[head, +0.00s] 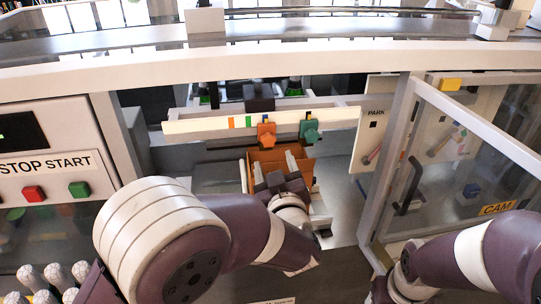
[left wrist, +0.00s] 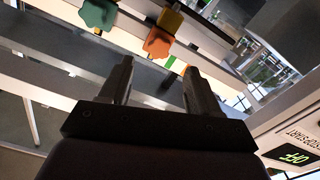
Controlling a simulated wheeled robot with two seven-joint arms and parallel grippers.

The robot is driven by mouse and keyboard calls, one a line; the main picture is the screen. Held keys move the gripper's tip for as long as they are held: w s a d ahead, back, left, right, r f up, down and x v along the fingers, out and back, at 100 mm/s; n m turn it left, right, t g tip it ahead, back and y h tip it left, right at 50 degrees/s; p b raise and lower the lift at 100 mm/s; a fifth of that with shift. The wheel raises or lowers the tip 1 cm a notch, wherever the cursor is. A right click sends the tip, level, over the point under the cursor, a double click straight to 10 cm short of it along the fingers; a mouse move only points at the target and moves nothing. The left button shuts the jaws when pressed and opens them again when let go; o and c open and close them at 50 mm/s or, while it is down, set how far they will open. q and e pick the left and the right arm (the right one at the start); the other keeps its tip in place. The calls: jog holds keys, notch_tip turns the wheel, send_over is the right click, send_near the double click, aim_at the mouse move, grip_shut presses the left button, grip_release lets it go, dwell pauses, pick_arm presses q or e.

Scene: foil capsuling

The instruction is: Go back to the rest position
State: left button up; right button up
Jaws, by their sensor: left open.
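My left gripper (head: 268,170) reaches in through the machine's opening, its two grey fingers apart with nothing between them. In the left wrist view the same gripper (left wrist: 158,75) is open and empty. An orange-brown bin (head: 304,163) is just behind the fingers; I cannot tell whether they touch it. An orange knob (head: 266,133) and a green knob (head: 310,132) are on a white rail (head: 205,125) above the gripper. They also show in the left wrist view, orange (left wrist: 158,42) and green (left wrist: 98,14). My right arm comes in at the lower right; its fingers do not show.
A glass door (head: 475,130) with a pale frame and black handle (head: 409,187) stands open at the right. The STOP START panel (head: 45,165) is at the left. Several white-topped bottles (head: 50,275) stand at the lower left. A pale beam (head: 270,62) crosses above the opening.

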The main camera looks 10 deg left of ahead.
pick_arm(q)
jog(key=v, duration=0.3)
jog(key=shift+s, duration=0.1)
